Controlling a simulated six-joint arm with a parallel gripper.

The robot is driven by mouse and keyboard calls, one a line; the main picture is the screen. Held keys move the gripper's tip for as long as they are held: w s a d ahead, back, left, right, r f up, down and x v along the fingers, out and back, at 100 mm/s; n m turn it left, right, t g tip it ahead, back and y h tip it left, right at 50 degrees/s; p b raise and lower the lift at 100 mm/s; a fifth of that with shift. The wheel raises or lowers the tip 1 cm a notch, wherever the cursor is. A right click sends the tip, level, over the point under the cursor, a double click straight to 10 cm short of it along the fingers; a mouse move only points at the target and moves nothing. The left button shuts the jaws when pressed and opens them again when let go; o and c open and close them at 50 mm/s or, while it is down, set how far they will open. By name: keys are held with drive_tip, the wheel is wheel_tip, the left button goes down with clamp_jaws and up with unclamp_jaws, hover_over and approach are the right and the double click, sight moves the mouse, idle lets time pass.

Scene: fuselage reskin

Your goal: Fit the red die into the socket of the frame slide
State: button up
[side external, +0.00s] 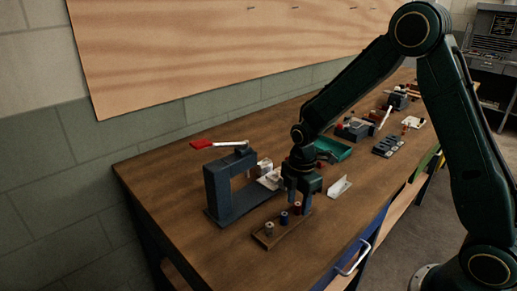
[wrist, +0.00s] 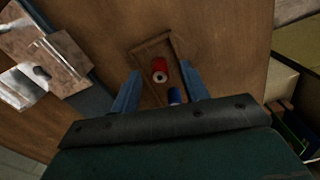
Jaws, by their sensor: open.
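The red die (wrist: 159,72) stands upright in a wooden rack (wrist: 150,48), with a pale hole in its top. In the side view the red die (side external: 297,208) shows at the rack's right end, partly covered by my fingers. My gripper (wrist: 160,76) is open, its two blue fingers on either side of the red die, with gaps visible in the wrist view. In the side view my gripper (side external: 299,198) points down over that end. A dark C-shaped frame (side external: 215,190) with a red-handled lever stands to the left. Its slide and socket cannot be made out clearly.
A blue die (side external: 284,217) and a grey die (side external: 269,228) stand in the same rack. Metal pieces (wrist: 45,65) lie beside the frame. A white angled part (side external: 339,187) and a green tray (side external: 333,150) are to the right. The front left of the table is clear.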

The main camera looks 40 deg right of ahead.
drive_tip(key=shift+c, duration=0.3)
clamp_jaws()
drive_tip(key=shift+r, duration=0.1)
wheel_tip(320, 180, up, 20)
idle(0.7)
drive_tip(key=shift+f, duration=0.2)
idle(0.4)
drive_tip(key=m, duration=1.4)
approach(298, 204)
drive_tip(key=w+a+f, duration=0.1)
drive_tip(key=w+f, duration=0.3)
drive_tip(key=shift+w+a+f+m, duration=0.15)
drive_tip(key=shift+f+m, duration=0.3)
drive_tip(key=shift+m, duration=0.45)
